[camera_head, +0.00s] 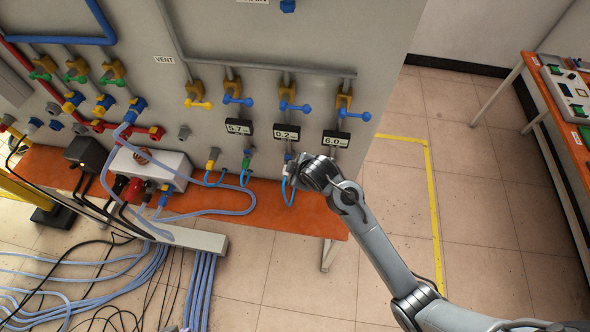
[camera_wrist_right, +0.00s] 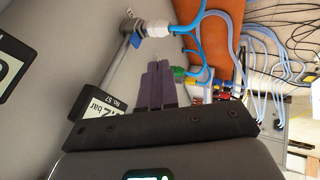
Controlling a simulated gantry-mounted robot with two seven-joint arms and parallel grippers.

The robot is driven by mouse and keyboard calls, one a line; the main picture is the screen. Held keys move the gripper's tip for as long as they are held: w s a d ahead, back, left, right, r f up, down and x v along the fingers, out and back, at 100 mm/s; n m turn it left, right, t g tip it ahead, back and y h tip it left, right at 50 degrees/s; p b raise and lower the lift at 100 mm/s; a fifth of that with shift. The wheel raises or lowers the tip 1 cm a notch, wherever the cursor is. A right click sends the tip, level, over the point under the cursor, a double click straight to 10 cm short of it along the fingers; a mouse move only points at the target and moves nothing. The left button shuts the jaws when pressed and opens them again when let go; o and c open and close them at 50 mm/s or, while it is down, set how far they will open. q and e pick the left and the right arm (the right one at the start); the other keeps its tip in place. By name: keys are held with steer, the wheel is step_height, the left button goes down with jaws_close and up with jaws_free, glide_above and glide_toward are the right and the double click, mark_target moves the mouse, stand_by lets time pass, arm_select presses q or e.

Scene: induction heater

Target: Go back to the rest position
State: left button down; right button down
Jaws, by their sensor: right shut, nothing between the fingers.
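My right arm reaches in from the lower right in the head view. Its gripper (camera_head: 292,168) is close to the panel, beside the rightmost hose connection under the gauges, and partly hides it. In the right wrist view the dark purple fingers (camera_wrist_right: 157,72) are together, with nothing between them. A whitish hose connector (camera_wrist_right: 156,29) with a blue hose (camera_wrist_right: 190,24) lies just beyond the fingertips, apart from them. My left gripper is not in view.
The grey panel (camera_head: 300,40) carries blue-handled valves (camera_head: 295,106) and several gauges (camera_head: 336,139). An orange shelf (camera_head: 300,215) runs below, with a white box (camera_head: 150,168) and hoses. Cables cover the floor at lower left.

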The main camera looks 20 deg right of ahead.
stand_by(0.3)
steer(key=s+f+m+g+p, duration=0.15)
steer(key=s+f, duration=0.25)
steer(key=s, duration=0.7)
steer(key=s+f+g+p, duration=0.2)
steer(key=s+f, duration=0.1)
steer(key=s, duration=0.7)
steer(key=s+d+r+m, duration=0.2)
steer(key=s+r+m, duration=0.4)
steer(key=r, duration=0.5)
steer(key=s, duration=0.2)
steer(key=shift+s+d+m+h+p, duration=0.3)
steer(key=shift+d+m, duration=0.05)
steer(key=shift+d, duration=0.05)
